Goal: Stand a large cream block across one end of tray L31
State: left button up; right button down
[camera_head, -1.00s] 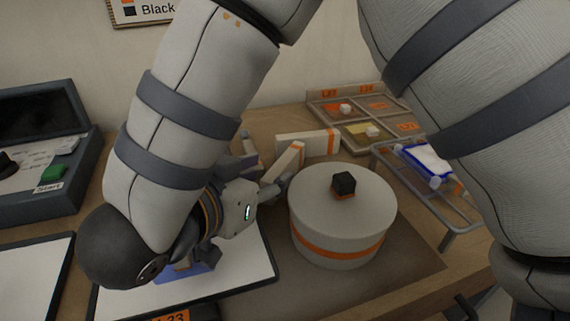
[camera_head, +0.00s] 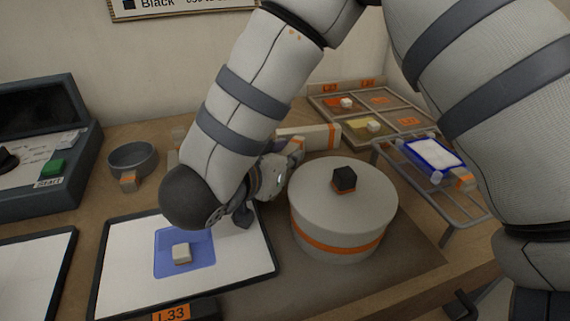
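My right arm reaches down across the middle, and its gripper (camera_head: 282,168) is beside the round lidded pot. A cream block with an orange band (camera_head: 296,146) shows at the fingers, mostly hidden. I cannot tell whether they hold it. Another long cream block with an orange band (camera_head: 322,135) lies behind the pot. The black-rimmed front tray (camera_head: 105,275) has the label L33 and holds a blue pane (camera_head: 165,250) with a small cream block (camera_head: 181,253) on it. Another tray (camera_head: 66,262) is cut off at the left edge; its label is out of view. I cannot read L31 anywhere. My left gripper is not in view.
The round lidded pot (camera_head: 340,210) with a black knob stands right of tray L33. A grey ring-shaped dish (camera_head: 132,158) and a console (camera_head: 45,135) are at left. Compartment trays (camera_head: 335,112) and a wire rack (camera_head: 440,200) with a blue-edged pane (camera_head: 435,153) are at right.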

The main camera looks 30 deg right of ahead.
jog(key=shift+r, duration=0.1)
jog(key=shift+r, duration=0.35)
jog(key=s+a+r, duration=0.9)
jog(key=s+r, duration=0.2)
jog(key=r, duration=0.1)
